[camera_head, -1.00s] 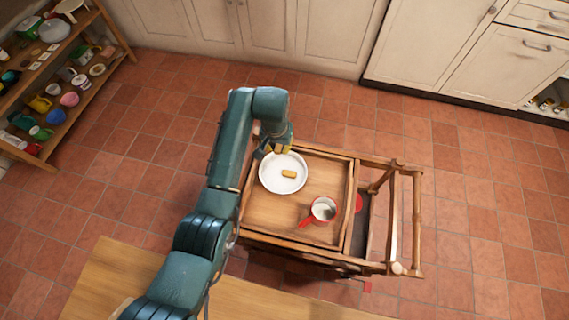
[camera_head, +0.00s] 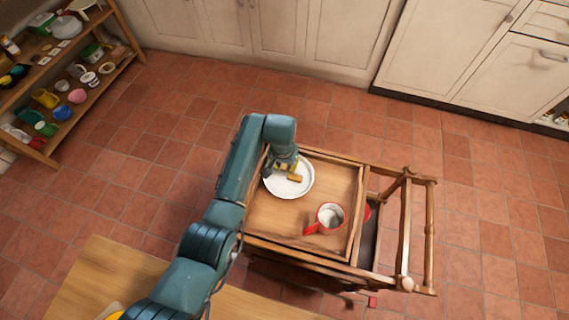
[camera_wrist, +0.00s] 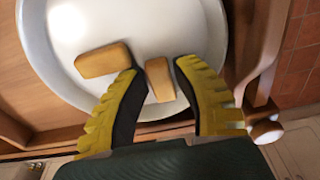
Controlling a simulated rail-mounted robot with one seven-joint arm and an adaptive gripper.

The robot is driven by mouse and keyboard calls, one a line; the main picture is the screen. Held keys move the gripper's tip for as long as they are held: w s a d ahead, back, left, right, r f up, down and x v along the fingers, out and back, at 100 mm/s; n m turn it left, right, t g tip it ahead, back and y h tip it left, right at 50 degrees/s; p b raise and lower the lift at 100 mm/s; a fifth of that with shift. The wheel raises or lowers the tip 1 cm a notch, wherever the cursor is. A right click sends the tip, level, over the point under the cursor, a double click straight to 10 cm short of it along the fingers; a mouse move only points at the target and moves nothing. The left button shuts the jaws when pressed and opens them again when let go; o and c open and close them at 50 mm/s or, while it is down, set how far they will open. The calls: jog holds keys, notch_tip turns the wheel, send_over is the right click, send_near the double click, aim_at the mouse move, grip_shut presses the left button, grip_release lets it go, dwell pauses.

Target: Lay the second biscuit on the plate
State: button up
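The white plate (camera_head: 303,189) sits on the wooden trolley top, and its inside also fills the upper wrist view (camera_wrist: 70,25). One tan biscuit (camera_wrist: 103,60) lies on the plate, left of my gripper's fingers in the wrist view; a biscuit also shows in the head view (camera_head: 294,179). A second biscuit (camera_wrist: 160,80) lies between the fingertips, over the plate, with small gaps visible beside it. My gripper (camera_wrist: 157,68), with yellow-backed, dark-padded fingers, is open around this biscuit, low over the plate. In the head view my gripper partly covers the plate.
A red-and-white mug (camera_head: 329,217) stands on the trolley top (camera_head: 275,222), right of the plate. The trolley's raised rails (camera_head: 405,225) are at the right. A loaded shelf (camera_head: 60,90) stands at the far left. Bare board lies between plate and mug.

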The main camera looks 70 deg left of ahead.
aim_at(283, 169)
jog(key=shift+r, duration=0.1)
notch_tip(283, 169, up, 12)
jog(key=d+p, duration=0.1)
jog(key=p, duration=0.4)
jog(key=shift+s, duration=0.45)
